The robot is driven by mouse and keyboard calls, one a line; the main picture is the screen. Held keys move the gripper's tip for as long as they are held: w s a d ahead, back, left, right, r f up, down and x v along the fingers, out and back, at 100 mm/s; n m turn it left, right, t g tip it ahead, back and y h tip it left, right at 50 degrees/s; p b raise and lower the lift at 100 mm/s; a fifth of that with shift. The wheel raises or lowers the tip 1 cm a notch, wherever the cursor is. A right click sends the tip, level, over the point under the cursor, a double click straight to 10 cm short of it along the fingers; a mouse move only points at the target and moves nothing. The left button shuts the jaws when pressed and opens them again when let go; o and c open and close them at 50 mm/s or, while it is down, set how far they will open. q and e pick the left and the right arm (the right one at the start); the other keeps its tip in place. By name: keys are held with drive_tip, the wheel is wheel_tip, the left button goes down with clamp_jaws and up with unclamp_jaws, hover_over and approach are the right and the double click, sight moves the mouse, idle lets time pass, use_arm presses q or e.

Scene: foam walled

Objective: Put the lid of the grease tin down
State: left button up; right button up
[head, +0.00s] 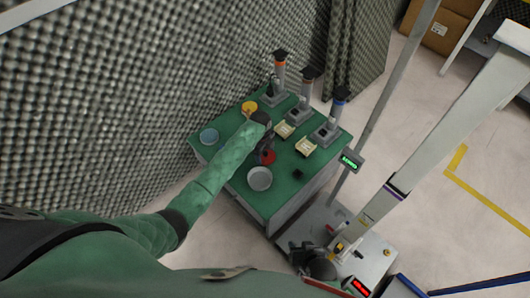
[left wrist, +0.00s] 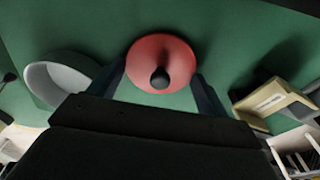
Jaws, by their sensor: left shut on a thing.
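The red round lid (left wrist: 160,60) with a black knob sits between the two fingers of my left gripper (left wrist: 160,82) in the left wrist view. The fingers are shut on its sides. In the head view the red lid (head: 268,157) shows just below my left gripper (head: 265,147), over the green table. I cannot tell whether it touches the table. A pale, open round container (head: 259,179) stands close by, and also shows in the left wrist view (left wrist: 58,78); I cannot tell if it is the grease tin. My right gripper (head: 310,262) is low, off the table; its jaws are unclear.
A foam wall (head: 150,90) stands behind.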

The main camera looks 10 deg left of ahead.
drive_tip(key=shift+w, duration=0.25)
use_arm(q)
drive_tip(key=shift+f, duration=0.1)
drive_tip(key=o, duration=0.8)
drive_tip(key=shift+c, duration=0.2)
drive_tip(key=shift+o, duration=1)
wheel_tip(320, 180, up, 12)
drive_tip(key=a, duration=0.1)
drive_tip(key=shift+w+a, duration=0.15)
drive_tip(key=shift+w, duration=0.2)
use_arm(e)
drive_tip(key=shift+s+r, duration=0.65)
drive_tip(key=shift+r, duration=0.05)
